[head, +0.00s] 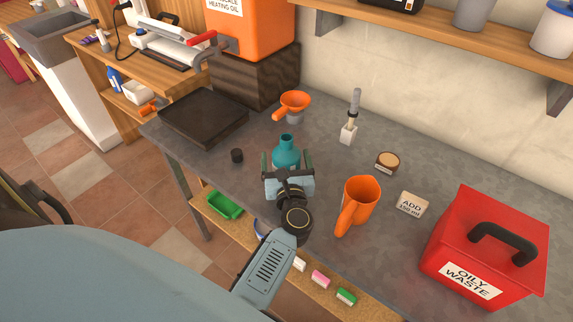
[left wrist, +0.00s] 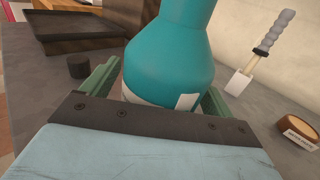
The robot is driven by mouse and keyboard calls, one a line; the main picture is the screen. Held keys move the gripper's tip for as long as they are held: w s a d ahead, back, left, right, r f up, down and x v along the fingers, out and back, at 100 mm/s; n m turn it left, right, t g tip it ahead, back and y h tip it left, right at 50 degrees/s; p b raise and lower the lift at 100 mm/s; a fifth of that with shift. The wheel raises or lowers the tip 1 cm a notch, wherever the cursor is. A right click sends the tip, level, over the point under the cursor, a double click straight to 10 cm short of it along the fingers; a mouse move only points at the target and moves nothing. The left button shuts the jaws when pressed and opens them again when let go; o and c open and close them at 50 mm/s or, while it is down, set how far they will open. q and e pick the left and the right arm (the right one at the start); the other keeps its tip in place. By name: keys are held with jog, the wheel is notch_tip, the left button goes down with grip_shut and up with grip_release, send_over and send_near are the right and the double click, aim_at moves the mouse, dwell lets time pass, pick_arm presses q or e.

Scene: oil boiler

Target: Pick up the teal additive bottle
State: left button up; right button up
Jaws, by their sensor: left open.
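My left gripper (head: 287,163) is open, with one green finger on each side of the bottle. In the left wrist view its fingers (left wrist: 160,90) flank the lower body, and a gap shows at least on the left side. The bottle's base is hidden by the gripper. My right gripper is not in view.
An orange jug (head: 359,203) stands just right of the gripper. An orange funnel (head: 293,104) is behind the bottle and a small black cap (head: 237,155) is to its left. A black tray (head: 204,116), an ADD card (head: 412,204) and a red oily waste bin (head: 487,250) are further off.

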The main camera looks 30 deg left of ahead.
pick_arm(q)
jog(key=c, duration=1.3)
jog(key=shift+r, duration=0.1)
jog(key=shift+r+p, duration=0.55)
notch_tip(320, 180, up, 8)
jog(key=p, duration=0.7)
jog(key=shift+r, duration=0.35)
